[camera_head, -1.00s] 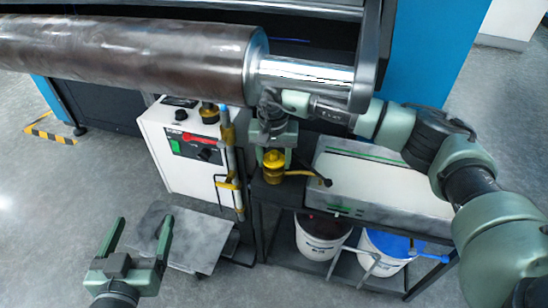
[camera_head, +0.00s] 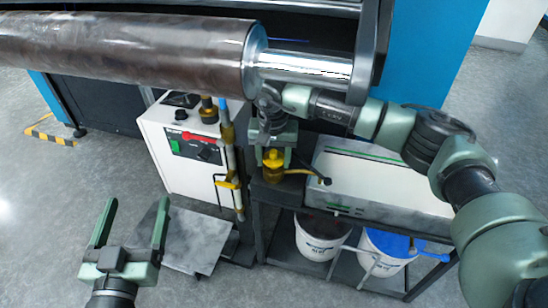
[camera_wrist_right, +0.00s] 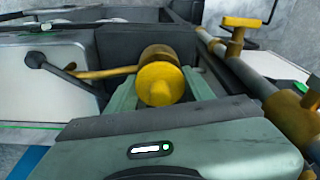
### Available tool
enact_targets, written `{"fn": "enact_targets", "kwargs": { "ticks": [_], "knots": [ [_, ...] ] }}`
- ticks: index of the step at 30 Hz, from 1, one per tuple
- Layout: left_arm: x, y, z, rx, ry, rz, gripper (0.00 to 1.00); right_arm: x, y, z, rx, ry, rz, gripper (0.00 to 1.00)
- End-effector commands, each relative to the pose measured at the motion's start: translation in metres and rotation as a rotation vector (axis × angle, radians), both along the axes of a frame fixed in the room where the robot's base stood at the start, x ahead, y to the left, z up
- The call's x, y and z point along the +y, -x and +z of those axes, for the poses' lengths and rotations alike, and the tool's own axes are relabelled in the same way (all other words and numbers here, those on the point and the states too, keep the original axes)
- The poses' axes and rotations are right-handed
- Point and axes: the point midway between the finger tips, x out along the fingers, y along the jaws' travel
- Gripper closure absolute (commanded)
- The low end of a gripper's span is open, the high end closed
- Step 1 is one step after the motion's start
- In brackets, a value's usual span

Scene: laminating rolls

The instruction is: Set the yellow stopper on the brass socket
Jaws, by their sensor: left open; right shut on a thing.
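The yellow stopper (camera_head: 273,157) is between the fingers of my right gripper (camera_head: 274,152), at the left end of the dark bench. In the right wrist view the stopper (camera_wrist_right: 160,84) shows as a round yellow face between the two green fingers of the shut gripper (camera_wrist_right: 161,88). A brass body (camera_wrist_right: 159,54), seemingly the brass socket, shows directly behind it. In the head view brass (camera_head: 272,177) shows right below the stopper. The contact between them is hidden. My left gripper (camera_head: 132,225) is open and empty at the lower left, far from both.
A yellow pipe with a black lever (camera_head: 325,181) runs right from the socket. An upright pipe with yellow fittings (camera_head: 229,150) stands close left. The large roll (camera_head: 130,50) hangs above. A white control box (camera_head: 185,165) and a grey plate (camera_head: 185,235) are at left.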

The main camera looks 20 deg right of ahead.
Motion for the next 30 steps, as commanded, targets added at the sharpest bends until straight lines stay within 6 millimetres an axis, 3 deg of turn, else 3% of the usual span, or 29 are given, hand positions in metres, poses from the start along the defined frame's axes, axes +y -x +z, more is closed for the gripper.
{"fn": "enact_targets", "kwargs": {
  "ticks": [1, 30],
  "knots": [
    [-0.0001, 0.0000, -0.0020, 0.000, 0.000, 0.000, 0.19, 0.0016, 0.0059, -0.0152, 0.021, 0.000, 0.002, 0.88],
    [0.0006, -0.0003, -0.0052, 0.018, -0.004, 0.001, 0.19, 0.0058, 0.0113, -0.0149, 0.022, -0.003, 0.004, 0.88]
  ]
}}
